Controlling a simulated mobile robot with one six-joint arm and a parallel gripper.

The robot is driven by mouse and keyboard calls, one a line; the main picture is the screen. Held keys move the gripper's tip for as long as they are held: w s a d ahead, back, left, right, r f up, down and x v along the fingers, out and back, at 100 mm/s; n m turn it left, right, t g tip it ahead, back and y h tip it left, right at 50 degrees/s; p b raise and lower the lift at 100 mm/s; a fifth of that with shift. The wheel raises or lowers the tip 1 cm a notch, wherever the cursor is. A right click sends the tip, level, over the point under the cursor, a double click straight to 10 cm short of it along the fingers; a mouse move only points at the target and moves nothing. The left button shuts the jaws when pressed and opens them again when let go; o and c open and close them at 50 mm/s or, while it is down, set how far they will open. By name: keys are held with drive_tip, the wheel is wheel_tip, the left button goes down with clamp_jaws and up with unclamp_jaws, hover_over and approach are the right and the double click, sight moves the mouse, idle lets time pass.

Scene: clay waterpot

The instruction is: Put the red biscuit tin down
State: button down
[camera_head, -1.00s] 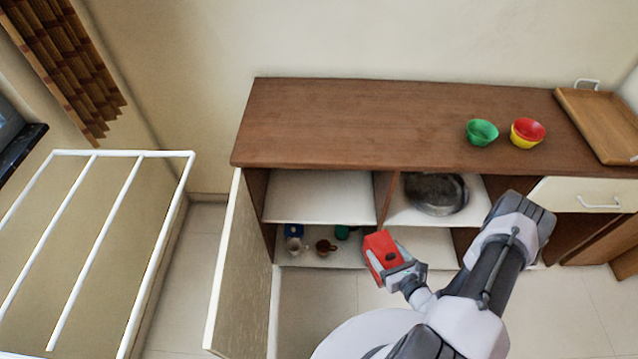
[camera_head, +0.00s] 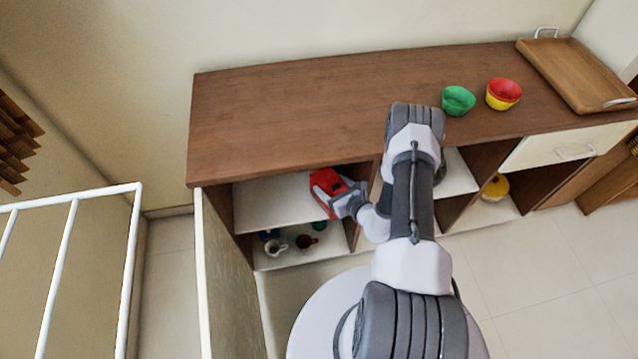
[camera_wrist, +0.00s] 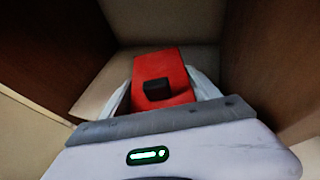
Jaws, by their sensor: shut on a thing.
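The red biscuit tin (camera_head: 326,187) is a red box with a dark patch on its face. My gripper (camera_head: 341,196) is shut on it. In the head view the tin is at the mouth of the upper left compartment of the cabinet, over the white shelf (camera_head: 270,202). In the wrist view the tin (camera_wrist: 165,65) sits between my fingers (camera_wrist: 160,88), with dark brown side walls left and right and the pale shelf surface beyond. I cannot tell whether the tin touches the shelf. The tin's underside is hidden.
The upper left shelf looks bare. Below it stand a white jug (camera_head: 277,248) and a brown cup (camera_head: 306,241). An open cabinet door (camera_head: 228,270) is on the left.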

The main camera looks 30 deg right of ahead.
drive_tip(key=w, duration=0.2)
drive_tip(key=w+b, duration=0.1)
drive_tip(key=shift+w+f, duration=0.2)
drive_tip(key=shift+w, duration=0.15)
drive_tip(key=f+b, duration=0.1)
drive_tip(key=f, duration=0.1)
drive_tip(key=w+f+b, duration=0.1)
drive_tip(key=f+b, duration=0.1)
drive_tip(key=shift+w, duration=0.1)
drive_tip(key=shift+r, duration=0.25)
drive_tip(key=shift+f, duration=0.15)
drive_tip(key=shift+c, duration=2.2)
unclamp_jaws()
